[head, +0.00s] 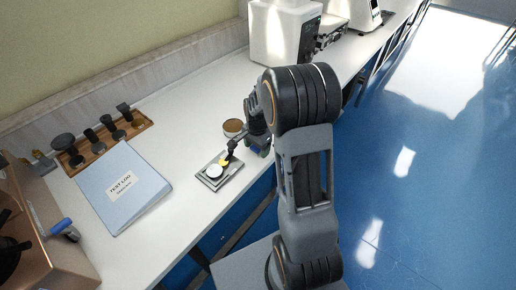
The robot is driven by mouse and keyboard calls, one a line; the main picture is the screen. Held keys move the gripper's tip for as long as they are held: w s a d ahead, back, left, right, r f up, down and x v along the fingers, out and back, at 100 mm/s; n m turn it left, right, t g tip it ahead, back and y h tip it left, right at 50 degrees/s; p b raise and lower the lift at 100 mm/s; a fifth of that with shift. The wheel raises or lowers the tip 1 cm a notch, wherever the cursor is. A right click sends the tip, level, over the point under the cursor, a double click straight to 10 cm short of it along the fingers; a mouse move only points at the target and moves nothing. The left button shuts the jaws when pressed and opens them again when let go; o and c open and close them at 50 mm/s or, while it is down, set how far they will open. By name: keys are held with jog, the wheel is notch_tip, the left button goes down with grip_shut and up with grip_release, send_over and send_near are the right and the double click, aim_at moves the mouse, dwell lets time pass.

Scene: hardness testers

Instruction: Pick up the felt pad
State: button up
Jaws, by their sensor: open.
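My gripper (230,155) reaches in from the right and points left, its dark fingertips just above a small dark-edged tray (232,170) at the counter's front edge. Its jaws are open. On the tray lie a pale round disc (214,172) and a small yellow piece (224,162). The yellow piece is right by the fingertips; whether they touch it is too small to tell. A round tan-topped item (233,126) stands behind the gripper and is partly hidden by it. I cannot tell for certain which of these is the felt pad.
A blue test log binder (122,187) lies left of the tray. A wooden rack (103,144) with several dark fittings stands behind it. A copper-coloured box (45,230) fills the near left. White machines (284,32) stand farther back. The counter between binder and tray is clear.

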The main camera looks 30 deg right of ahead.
jog(key=shift+c, duration=0.4)
jog(key=c, duration=0.9)
jog(key=shift+r, duration=0.4)
notch_tip(320, 180, up, 2)
jog(key=shift+r, duration=0.15)
jog(key=shift+s+d+r, duration=0.95)
jog(key=shift+s+r, duration=0.7)
jog(key=shift+s, duration=0.5)
jog(key=shift+s+d+r, duration=0.95)
jog(key=shift+s+r, duration=0.7)
jog(key=shift+s, duration=0.5)
jog(key=shift+s+d+r, duration=0.95)
jog(key=shift+s+r, duration=0.7)
jog(key=shift+s, duration=0.5)
